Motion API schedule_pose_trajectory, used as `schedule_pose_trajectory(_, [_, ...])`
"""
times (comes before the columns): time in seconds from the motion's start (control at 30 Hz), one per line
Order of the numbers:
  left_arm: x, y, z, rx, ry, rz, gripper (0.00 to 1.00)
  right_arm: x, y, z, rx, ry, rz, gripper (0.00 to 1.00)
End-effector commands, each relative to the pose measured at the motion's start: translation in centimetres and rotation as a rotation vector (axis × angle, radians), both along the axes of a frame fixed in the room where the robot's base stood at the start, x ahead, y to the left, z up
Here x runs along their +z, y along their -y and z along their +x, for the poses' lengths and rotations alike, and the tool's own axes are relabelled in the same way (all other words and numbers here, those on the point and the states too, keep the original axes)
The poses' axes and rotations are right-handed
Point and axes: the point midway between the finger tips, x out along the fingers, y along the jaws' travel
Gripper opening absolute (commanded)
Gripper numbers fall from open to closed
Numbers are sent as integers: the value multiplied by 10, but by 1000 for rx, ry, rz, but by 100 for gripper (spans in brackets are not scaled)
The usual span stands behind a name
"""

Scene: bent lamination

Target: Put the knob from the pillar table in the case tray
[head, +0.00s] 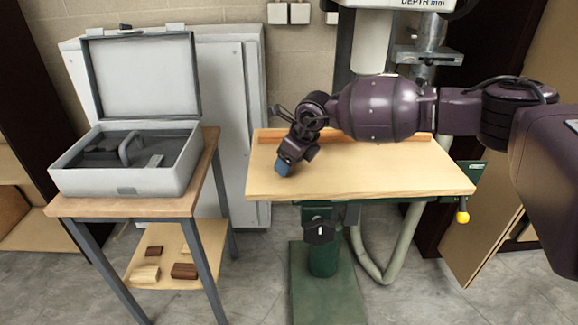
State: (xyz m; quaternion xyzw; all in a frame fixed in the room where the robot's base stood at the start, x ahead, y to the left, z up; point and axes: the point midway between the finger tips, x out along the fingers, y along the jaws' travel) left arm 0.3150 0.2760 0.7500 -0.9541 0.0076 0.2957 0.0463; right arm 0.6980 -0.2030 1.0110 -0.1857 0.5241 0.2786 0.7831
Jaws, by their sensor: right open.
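The pillar table (400,180) is a pale wooden board on a green column, at the centre right. My right gripper (285,165) comes in from the right and points down at the left part of this board. It is open, and its bluish tip is close to the wood. I see no loose knob clearly on the board; one could be hidden at or behind the gripper. The grey case (125,183) stands open on a small table at the left. Its dark case tray (100,158) shows inside, with a grey handle-like piece and a small light piece. My left gripper is out of view.
An orange-brown strip (350,136) runs along the board's back edge. A black knob-like part (319,232) is on the column, and a yellow-ended handle (462,216) is at the right. Wooden blocks (146,273) lie on the low shelf. A gap separates the two tables.

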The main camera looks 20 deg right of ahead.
Motion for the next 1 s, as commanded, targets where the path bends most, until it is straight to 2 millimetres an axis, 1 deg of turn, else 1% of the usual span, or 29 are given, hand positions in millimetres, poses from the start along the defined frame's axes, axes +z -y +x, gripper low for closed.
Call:
schedule_pose_trajectory(0.07, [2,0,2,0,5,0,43,1,0,0,0,1,0,64])
schedule_pose_trajectory(0.1, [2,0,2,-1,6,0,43,1,0,0,0,1,1,61])
schedule_pose_trajectory(0.27, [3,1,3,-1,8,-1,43,1,0,0,0,1,1,36])
schedule_pose_trajectory(0.4, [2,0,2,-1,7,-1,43,1,0,0,0,0,0,15])
schedule_pose_trajectory(0.43, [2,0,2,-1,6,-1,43,1,0,0,0,0,0,11])
schedule_pose_trajectory(0.53, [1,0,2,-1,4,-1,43,1,0,0,0,1,1,11])
schedule_pose_trajectory(0.57, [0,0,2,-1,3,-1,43,1,0,0,0,1,1,7])
schedule_pose_trajectory(0.77, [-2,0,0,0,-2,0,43,3,0,0,0,1,0,7])
schedule_pose_trajectory(0.87, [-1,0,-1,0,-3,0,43,11,0,0,1,3,1,7])
schedule_pose_trajectory(1.0, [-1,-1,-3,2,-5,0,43,34,0,1,0,5,1,7])
